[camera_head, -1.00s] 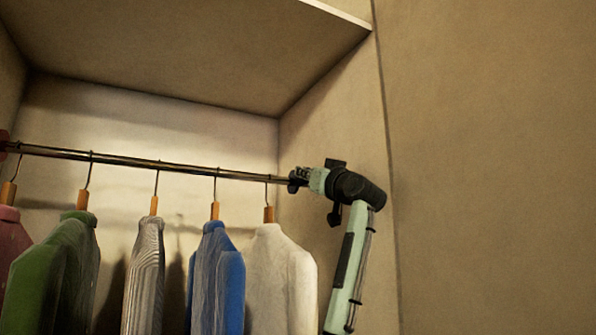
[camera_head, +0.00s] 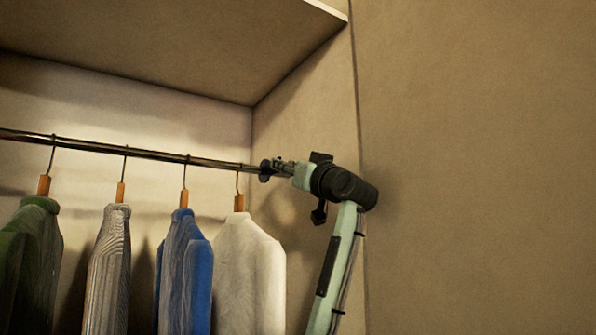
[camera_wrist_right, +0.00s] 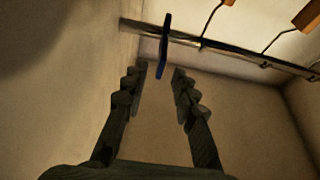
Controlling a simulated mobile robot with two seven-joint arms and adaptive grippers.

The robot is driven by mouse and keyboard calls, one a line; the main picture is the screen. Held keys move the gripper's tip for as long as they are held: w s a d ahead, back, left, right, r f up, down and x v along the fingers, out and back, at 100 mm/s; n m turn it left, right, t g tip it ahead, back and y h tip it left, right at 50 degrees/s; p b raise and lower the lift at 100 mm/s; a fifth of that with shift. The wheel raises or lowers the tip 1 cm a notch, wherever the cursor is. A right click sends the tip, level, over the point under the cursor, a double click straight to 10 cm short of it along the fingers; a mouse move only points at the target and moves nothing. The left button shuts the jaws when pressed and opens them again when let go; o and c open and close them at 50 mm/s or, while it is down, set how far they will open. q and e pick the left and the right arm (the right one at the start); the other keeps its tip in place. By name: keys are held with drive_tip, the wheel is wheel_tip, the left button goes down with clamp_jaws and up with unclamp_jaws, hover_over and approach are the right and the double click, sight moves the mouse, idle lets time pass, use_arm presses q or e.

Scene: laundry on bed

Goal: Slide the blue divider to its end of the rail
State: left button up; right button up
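A blue divider (camera_wrist_right: 164,45) hangs on the metal rail (camera_wrist_right: 222,48) in the right wrist view, close to the rail's end at the wall. My right gripper (camera_wrist_right: 159,72) is open, its two fingers apart, with the divider just beyond the fingertips and roughly between them. Nothing is between the fingers themselves. In the head view my right gripper (camera_head: 270,169) is at the right end of the rail (camera_head: 90,144), and I cannot make out the divider clearly beside the dark fingers. My left gripper is not in view.
A white shirt (camera_head: 247,275), a blue shirt (camera_head: 185,275), a grey striped shirt (camera_head: 108,270) and a green garment (camera_head: 30,260) hang left of my gripper. A shelf (camera_head: 170,45) is above the rail. The closet side wall (camera_head: 305,120) is close by.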

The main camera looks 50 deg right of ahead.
drive_tip(key=v, duration=0.6)
drive_tip(key=shift+s, duration=0.25)
drive_tip(key=shift+a+f, duration=0.1)
